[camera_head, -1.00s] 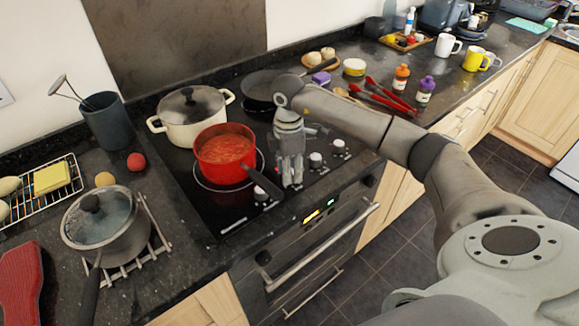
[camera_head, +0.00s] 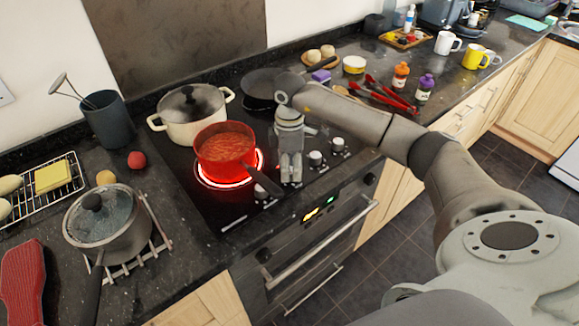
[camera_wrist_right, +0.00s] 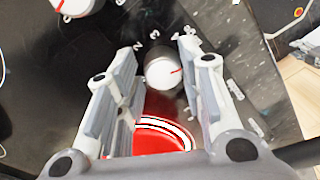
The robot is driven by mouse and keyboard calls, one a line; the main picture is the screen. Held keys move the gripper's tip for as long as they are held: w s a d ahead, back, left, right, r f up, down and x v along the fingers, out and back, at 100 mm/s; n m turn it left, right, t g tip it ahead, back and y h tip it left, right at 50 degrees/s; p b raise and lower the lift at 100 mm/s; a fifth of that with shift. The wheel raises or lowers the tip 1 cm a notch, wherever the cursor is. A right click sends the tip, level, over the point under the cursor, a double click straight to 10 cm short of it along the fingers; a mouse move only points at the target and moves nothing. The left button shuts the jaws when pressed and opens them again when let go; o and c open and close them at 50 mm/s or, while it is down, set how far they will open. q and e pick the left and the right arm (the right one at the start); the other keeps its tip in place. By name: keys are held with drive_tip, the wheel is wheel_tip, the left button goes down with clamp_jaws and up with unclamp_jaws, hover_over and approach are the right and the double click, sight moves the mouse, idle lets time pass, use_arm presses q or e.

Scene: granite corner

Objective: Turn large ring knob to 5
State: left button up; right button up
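My right gripper (camera_head: 291,178) points down at the hob's front edge, beside the red pot (camera_head: 225,148). In the right wrist view a white round knob (camera_wrist_right: 163,74) with a red pointer line lies between the fingers of the gripper (camera_wrist_right: 162,48). The fingers stand apart on either side of it, with a gap at the left. The pointer aims towards the right of the picture; small digits curve around the knob's far side. The ring under the pot (camera_head: 225,183) glows red. The gripper hides this knob in the head view. My left gripper is not in view.
Other knobs (camera_head: 316,158) sit along the hob's front. The pot's dark handle (camera_head: 264,181) reaches close to the gripper. A cream pot (camera_head: 190,125) and a dark pan (camera_head: 262,84) stand behind. A lidded saucepan (camera_head: 105,225) is on the left counter.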

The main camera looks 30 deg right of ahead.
drive_tip(key=shift+o, duration=1.1)
drive_tip(key=shift+f, duration=0.1)
wheel_tip(320, 180, up, 12)
drive_tip(key=shift+w, duration=0.2)
drive_tip(key=shift+d, duration=0.1)
